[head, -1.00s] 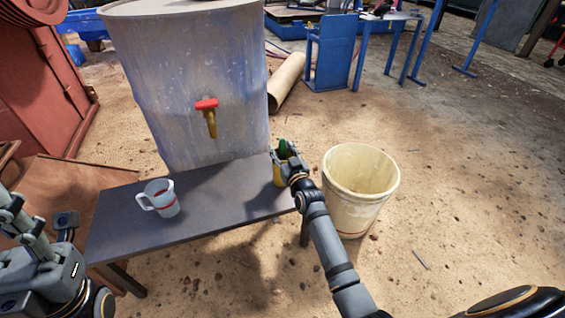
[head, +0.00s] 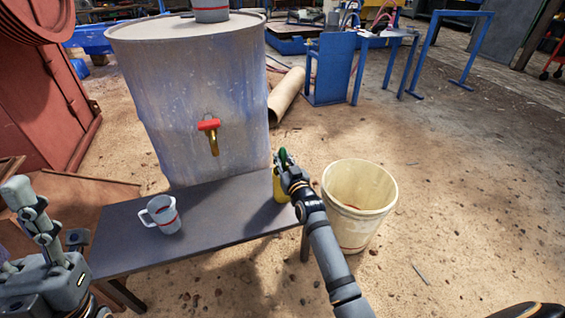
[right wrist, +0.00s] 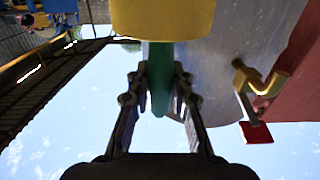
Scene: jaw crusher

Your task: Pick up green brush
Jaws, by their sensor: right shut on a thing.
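The green brush (head: 284,156) is at the right end of the dark bench, by a yellow container (head: 279,188). My right gripper (head: 285,166) is shut on the brush, and its fingers partly hide it. In the right wrist view the green handle (right wrist: 159,78) is between the two fingers, with the yellow container (right wrist: 163,18) right beside it. I cannot tell whether the brush is clear of the container. My left gripper (head: 38,215) shows at the lower left, away from the brush; its jaw opening is unclear.
The bench (head: 205,212) also holds a white mug (head: 162,214). A large grey barrel (head: 190,100) with a red-handled tap (head: 210,130) stands behind it. A cream bucket (head: 357,205) stands just right of my right gripper. The sandy ground farther right is mostly clear.

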